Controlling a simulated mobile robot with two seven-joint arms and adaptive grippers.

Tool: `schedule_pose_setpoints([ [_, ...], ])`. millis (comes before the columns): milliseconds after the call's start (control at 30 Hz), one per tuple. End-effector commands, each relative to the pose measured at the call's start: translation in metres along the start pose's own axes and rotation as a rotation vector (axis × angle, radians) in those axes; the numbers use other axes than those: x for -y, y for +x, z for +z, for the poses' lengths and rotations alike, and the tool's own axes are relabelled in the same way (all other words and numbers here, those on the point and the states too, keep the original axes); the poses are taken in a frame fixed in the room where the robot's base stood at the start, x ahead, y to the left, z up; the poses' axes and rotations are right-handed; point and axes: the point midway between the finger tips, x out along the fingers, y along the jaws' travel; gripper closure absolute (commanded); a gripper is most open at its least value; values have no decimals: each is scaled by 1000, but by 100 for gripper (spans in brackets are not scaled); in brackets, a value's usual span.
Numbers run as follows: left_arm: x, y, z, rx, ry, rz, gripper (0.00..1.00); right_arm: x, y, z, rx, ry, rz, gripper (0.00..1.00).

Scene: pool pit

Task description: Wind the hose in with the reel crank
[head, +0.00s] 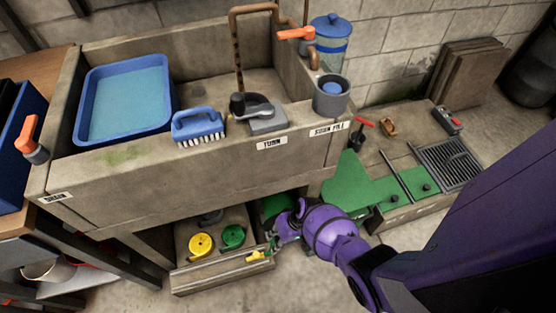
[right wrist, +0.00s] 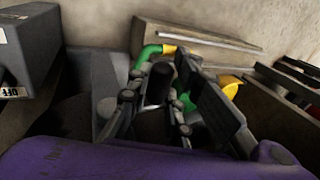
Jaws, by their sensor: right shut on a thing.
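My right gripper (head: 279,232) reaches in under the front of the stone sink, at the right end of a low open tray. In the right wrist view its fingers (right wrist: 160,95) are shut around a dark upright knob, which looks like the reel crank's handle (right wrist: 160,80). The reel itself is mostly hidden behind my gripper and arm; a green patch (head: 277,204) shows just above. A short green hose end (right wrist: 145,56) with a yellow tip lies beyond the fingers; the yellow tip (head: 258,256) also shows at the tray's front edge. My left gripper is out of view.
The tray (head: 222,272) holds a yellow round valve (head: 201,245) and a green one (head: 232,236). The sink (head: 190,175) overhangs it, carrying a blue basin (head: 75,140), a brush (head: 198,125) and a grey cup (head: 331,97). A grate (head: 449,163) lies right.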

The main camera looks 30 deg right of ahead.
Motion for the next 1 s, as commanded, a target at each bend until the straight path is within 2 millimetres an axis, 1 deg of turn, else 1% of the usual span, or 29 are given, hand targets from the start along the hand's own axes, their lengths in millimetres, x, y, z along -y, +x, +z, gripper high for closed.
schedule_pose_setpoints([
  [33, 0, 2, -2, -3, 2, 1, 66, -10, -2, 1, 0, 5, -2, 100],
  [233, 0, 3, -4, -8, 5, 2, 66, -9, -4, 2, 0, 6, -40, 100],
  [667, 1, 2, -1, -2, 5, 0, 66, -9, -4, 2, 1, 6, -46, 100],
  [700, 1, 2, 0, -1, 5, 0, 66, -9, -4, 3, 2, 6, -46, 79],
  [800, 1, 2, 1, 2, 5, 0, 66, -9, -4, 3, 2, 6, -47, 66],
  [1000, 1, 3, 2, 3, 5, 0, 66, -5, -3, 2, 2, 4, -52, 65],
])
